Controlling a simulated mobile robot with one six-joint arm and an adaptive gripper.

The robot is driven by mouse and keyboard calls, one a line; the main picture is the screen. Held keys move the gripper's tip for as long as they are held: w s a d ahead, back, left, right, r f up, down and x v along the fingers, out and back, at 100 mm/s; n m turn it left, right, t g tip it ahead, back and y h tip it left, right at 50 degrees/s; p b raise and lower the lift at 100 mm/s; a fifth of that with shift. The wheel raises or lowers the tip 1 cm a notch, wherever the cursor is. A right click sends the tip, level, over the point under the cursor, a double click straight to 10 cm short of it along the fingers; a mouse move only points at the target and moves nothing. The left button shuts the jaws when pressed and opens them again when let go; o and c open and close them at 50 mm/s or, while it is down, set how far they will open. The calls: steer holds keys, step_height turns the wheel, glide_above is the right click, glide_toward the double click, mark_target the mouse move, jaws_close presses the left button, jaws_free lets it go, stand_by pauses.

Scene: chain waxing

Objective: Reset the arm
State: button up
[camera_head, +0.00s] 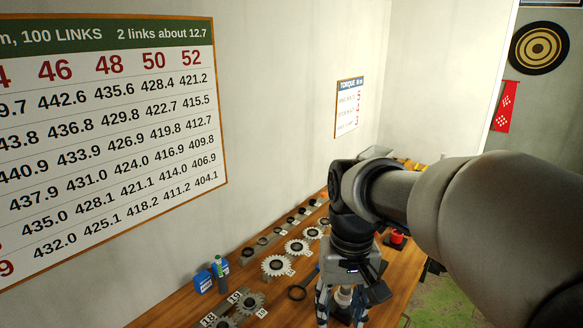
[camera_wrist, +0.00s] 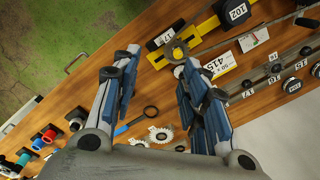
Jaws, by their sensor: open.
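My gripper (camera_wrist: 155,75) is open in the wrist view, its two blue-padded fingers apart with nothing between them. It hangs over the wooden workbench, pointing down. In the head view my gripper (camera_head: 343,305) is low in the middle, partly cut off by the bottom edge. My arm comes in from the right and hides part of the bench behind it.
The workbench (camera_head: 180,308) carries several sprockets (camera_head: 276,265), a blue container (camera_head: 203,281), and a ring-ended tool (camera_head: 298,292). Green floor (camera_wrist: 45,45) lies beyond the bench edge.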

steer(key=s+d+f+t+b, duration=0.1)
steer(key=s+d+t, duration=0.1)
steer(key=s, duration=0.5)
steer(key=s+d+f+t+b, duration=0.1)
steer(key=s+d+t, duration=0.2)
steer(key=s, duration=0.5)
steer(key=shift+s+d+m+b, duration=0.25)
steer(key=shift+d+m+b, duration=0.05)
steer(key=shift+m, duration=0.1)
steer(key=shift+f, duration=0.1)
stand_by(0.8)
